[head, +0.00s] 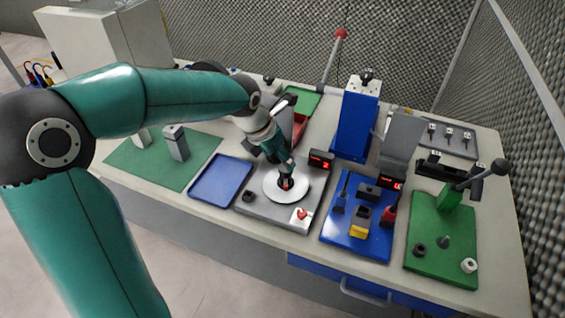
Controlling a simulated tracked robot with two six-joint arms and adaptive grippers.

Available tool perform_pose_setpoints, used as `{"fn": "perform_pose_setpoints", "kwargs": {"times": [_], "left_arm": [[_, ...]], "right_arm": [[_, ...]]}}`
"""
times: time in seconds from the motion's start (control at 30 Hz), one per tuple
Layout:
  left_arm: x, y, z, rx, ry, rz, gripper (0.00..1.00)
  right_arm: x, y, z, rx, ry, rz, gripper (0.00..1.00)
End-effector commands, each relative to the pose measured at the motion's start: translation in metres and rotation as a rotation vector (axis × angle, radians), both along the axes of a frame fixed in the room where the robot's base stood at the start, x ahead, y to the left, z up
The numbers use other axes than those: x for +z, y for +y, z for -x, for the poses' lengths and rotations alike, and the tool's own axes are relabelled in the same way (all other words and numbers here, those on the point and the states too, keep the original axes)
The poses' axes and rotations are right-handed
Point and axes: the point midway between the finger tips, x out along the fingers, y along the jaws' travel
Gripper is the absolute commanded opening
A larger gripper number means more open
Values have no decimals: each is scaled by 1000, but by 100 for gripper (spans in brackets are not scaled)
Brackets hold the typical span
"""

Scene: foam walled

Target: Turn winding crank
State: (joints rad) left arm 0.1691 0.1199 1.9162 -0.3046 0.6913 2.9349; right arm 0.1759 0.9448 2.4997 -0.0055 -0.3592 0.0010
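A grey winding-type station (260,205) sits near the middle of the bench, with a white round disc (272,193) on top. My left arm reaches in from the left, and its gripper (287,183) points down at the disc, on its right half. A small dark and reddish part shows at the fingertips. I cannot tell whether the fingers are closed on it or whether it is the crank knob. No separate crank arm can be made out; the gripper hides part of the disc. My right gripper is not in view.
A small display (320,159) and a red switch (302,215) are on the station. A blue tray (221,181) lies to its left, a blue tool board (345,235) to its right. A tall blue unit (355,120) stands behind. A green plate with a lever (440,250) is at right.

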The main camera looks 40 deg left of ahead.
Motion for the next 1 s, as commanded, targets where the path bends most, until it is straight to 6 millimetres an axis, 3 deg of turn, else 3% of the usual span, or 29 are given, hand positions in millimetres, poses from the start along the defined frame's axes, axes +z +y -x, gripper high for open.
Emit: {"fn": "perform_pose_setpoints", "kwargs": {"times": [0.1,0.33,1.0], "left_arm": [[24,2,9,0,-5,0,65],[53,4,21,0,-2,0,65],[59,4,25,0,2,1,65]], "right_arm": [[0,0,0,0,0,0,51],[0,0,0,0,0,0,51],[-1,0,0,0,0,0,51]]}}
